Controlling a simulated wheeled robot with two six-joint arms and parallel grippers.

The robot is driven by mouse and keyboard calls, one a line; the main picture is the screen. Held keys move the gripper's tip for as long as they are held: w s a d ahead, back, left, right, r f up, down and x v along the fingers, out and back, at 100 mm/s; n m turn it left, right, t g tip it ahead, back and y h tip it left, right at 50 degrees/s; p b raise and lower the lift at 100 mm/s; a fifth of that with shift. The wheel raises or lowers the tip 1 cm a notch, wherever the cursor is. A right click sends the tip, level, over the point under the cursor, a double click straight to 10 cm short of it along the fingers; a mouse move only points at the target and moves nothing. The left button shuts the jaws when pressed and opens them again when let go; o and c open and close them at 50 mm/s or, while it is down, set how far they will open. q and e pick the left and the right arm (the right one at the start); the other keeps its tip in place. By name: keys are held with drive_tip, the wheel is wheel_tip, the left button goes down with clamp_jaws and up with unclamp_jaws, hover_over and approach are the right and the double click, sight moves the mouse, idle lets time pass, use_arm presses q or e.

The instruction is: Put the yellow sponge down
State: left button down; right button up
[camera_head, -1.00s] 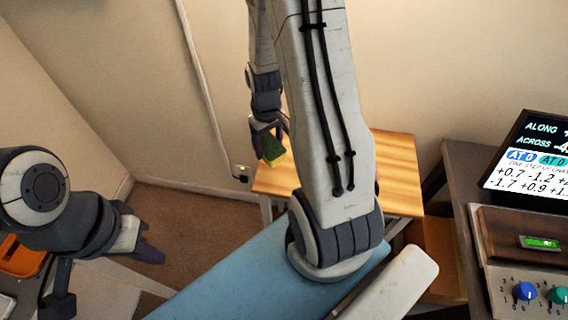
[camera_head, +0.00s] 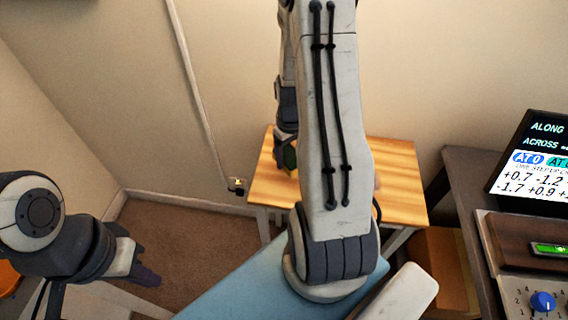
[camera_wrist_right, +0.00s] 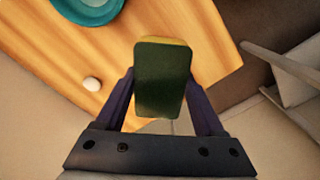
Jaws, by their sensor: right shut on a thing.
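The yellow sponge (camera_wrist_right: 163,78) has a dark green face and a yellow edge. It sits between the two fingers of my right gripper (camera_wrist_right: 163,100), which is shut on it. In the head view the sponge (camera_head: 290,157) shows as a small green and yellow patch over the left part of the wooden table (camera_head: 398,180), partly hidden by my right arm. I cannot tell whether it touches the tabletop. My left gripper (camera_head: 140,265) is at the lower left, away from the table, with nothing seen in it.
A teal round dish (camera_wrist_right: 90,8) and a small white round thing (camera_wrist_right: 92,84) are on the wooden table. A dark desk (camera_head: 465,185) with a screen (camera_head: 535,165) and a knob panel (camera_head: 525,295) stands at the right. A wall socket (camera_head: 237,184) is left of the table.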

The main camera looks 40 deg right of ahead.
sight(284, 165)
drive_tip(key=shift+w+a+f, duration=0.3)
drive_tip(key=shift+w+f, duration=0.2)
drive_tip(key=shift+w, duration=0.3)
drive_tip(key=shift+f, duration=2.05)
drive_tip(key=shift+f, duration=0.1)
drive_tip(key=o, duration=1.3)
